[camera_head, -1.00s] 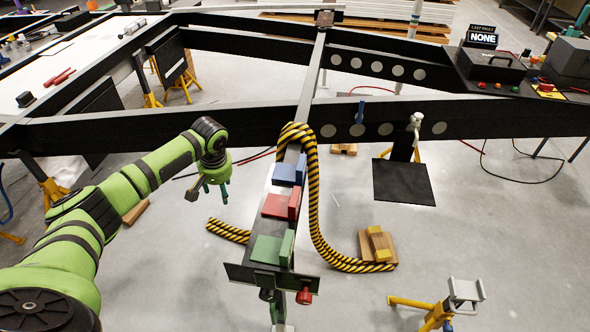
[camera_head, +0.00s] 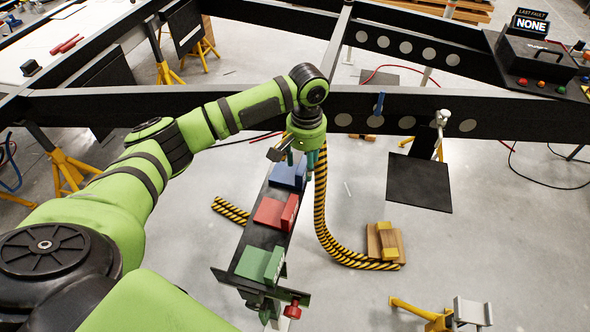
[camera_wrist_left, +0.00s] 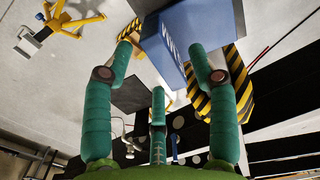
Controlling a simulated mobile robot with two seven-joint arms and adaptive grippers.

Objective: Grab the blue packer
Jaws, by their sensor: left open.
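The blue packer (camera_head: 287,174) is an L-shaped blue block on the far part of the black drawbar plate (camera_head: 262,238), behind a red packer (camera_head: 272,212) and a green packer (camera_head: 258,263). My left gripper (camera_head: 304,168) points down at the blue packer, its teal fingers open and partly covering it. In the left wrist view the blue packer (camera_wrist_left: 192,38), with white lettering on its edge, lies just beyond the spread fingertips (camera_wrist_left: 160,58). Nothing is held. I cannot tell whether a finger touches the packer. My right gripper is not in view.
A yellow-black striped hose (camera_head: 322,205) runs close along the right of the plate. The black chassis beam (camera_head: 230,104) crosses behind my left wrist. A wooden block with a yellow piece (camera_head: 384,240) lies on the floor at right. A red knob (camera_head: 292,310) sits at the drawbar's near end.

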